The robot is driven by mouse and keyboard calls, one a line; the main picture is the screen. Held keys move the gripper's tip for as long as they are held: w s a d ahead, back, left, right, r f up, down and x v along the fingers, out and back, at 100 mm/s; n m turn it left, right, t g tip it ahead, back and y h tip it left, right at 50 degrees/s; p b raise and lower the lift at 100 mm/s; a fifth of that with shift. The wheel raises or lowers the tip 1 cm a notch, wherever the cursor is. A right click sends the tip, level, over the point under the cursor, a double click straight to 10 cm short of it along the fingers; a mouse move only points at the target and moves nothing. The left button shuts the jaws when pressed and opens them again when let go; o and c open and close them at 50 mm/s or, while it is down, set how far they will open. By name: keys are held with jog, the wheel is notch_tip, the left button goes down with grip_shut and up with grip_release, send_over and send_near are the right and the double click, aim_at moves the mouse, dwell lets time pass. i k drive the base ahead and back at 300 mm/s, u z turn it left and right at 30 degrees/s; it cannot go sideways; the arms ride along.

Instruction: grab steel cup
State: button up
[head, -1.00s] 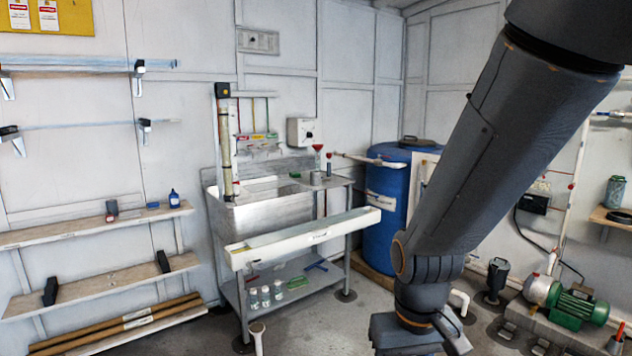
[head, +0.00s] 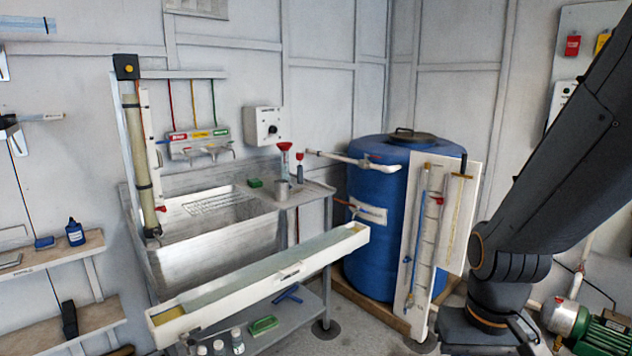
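A small steel cup (head: 281,190) stands upright on the drainboard to the right of the sink basin. It is close to the red funnel and a small green block. My dark arm crosses the right side of the head view, well to the right of the cup and nearer the camera. The gripper's fingers are not visible; only arm links show at the lower right.
The steel sink (head: 205,215) has a long white trough (head: 260,275) across its front. A blue barrel (head: 385,230) and a white panel (head: 440,225) stand to the right. Bottles (head: 237,341) sit on the lower shelf. Wall shelves (head: 75,248) are at left.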

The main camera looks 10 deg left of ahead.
aim_at(282, 187)
jog(key=u, duration=0.3)
jog(key=i, duration=1.85)
jog(key=u, duration=0.6)
